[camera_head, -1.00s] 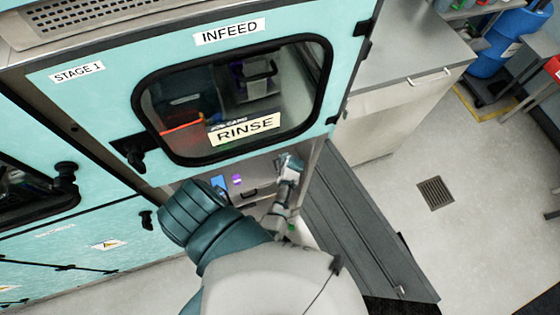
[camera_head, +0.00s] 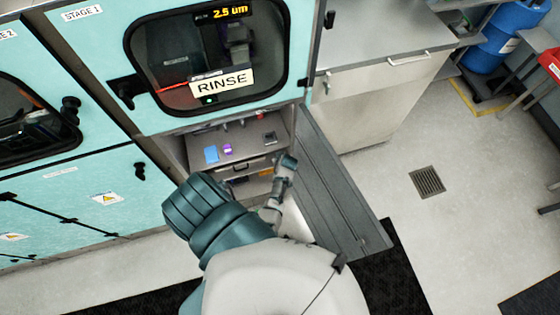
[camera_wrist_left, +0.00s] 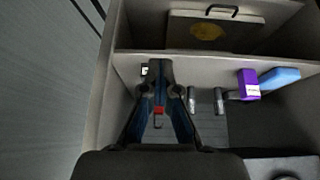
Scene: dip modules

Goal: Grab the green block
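I see no green block in the head view or the left wrist view. My left gripper (camera_head: 287,160) is at the right side of an open cabinet bay under the RINSE window. In the left wrist view its two dark fingers (camera_wrist_left: 160,68) come together at the tips, and I see nothing green between them. A small red patch shows between the finger links. A purple block (camera_head: 228,149) and a blue block (camera_head: 211,154) sit on the bay's shelf, apart from the gripper. The left wrist view shows the purple block (camera_wrist_left: 248,84) and the blue block (camera_wrist_left: 280,77) too. My right gripper is not in view.
A grey ribbed door panel (camera_head: 345,190) stands open right of the bay. In the left wrist view, a ledge (camera_wrist_left: 215,64) divides the bay, with a handled panel (camera_wrist_left: 215,30) bearing a yellow patch beyond it.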

